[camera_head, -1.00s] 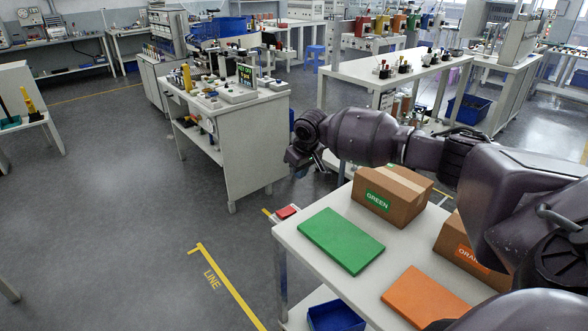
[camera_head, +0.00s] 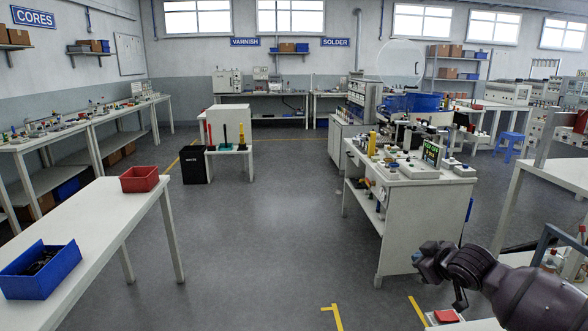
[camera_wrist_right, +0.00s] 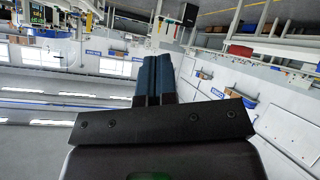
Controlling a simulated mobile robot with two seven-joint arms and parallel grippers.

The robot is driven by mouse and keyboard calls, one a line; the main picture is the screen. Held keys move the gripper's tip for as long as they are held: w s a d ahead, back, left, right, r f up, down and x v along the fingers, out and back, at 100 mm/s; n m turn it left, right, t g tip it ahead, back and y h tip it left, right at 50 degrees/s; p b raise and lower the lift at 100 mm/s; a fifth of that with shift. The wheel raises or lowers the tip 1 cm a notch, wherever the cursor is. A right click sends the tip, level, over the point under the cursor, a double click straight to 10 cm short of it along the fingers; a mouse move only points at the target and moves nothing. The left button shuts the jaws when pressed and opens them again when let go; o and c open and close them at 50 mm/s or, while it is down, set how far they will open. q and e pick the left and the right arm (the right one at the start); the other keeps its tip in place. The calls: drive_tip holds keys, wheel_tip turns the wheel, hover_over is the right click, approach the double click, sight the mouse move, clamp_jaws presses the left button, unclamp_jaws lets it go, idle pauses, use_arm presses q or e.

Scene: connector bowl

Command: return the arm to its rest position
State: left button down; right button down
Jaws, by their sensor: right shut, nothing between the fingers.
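My right arm comes in from the lower right corner in the head view. Its gripper (camera_head: 428,262) is over open floor in front of the middle workbench, apart from everything around it. In the right wrist view the two blue-tipped fingers (camera_wrist_right: 152,80) lie together with nothing between them, so the right gripper is shut and empty. That view looks across the room sideways. My left arm and gripper are in neither view.
The middle workbench (camera_head: 425,208) with small devices stands just behind my right gripper. A white table (camera_head: 95,228) at left carries a red bin (camera_head: 139,179) and a blue bin (camera_head: 42,270). Grey floor lies clear between them. A red item (camera_head: 446,316) lies below the gripper.

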drive_tip(key=s+a+f+t+y, duration=0.1)
drive_tip(key=s+a+f, duration=0.3)
drive_tip(key=s, duration=0.3)
drive_tip(key=s+a+f+t+y, duration=0.1)
drive_tip(key=s+a+f+t, duration=0.1)
drive_tip(key=s+a+f, duration=0.3)
drive_tip(key=s+d+f+m+g+h, duration=0.1)
drive_tip(key=s+f+m, duration=0.1)
drive_tip(key=s+f, duration=0.3)
drive_tip(key=s+d+f+m+g+h, duration=0.1)
drive_tip(key=s+f, duration=0.3)
drive_tip(key=s, duration=0.9)
drive_tip(key=s+d+f+m+g+h, duration=0.1)
drive_tip(key=s+d+f+m+h, duration=0.1)
drive_tip(key=s+f, duration=0.3)
drive_tip(key=s+d+m, duration=0.1)
drive_tip(key=s, duration=0.3)
drive_tip(key=shift+s+d+f+h, duration=0.15)
drive_tip(key=shift+s+f+h, duration=0.1)
drive_tip(key=shift+f+h, duration=0.1)
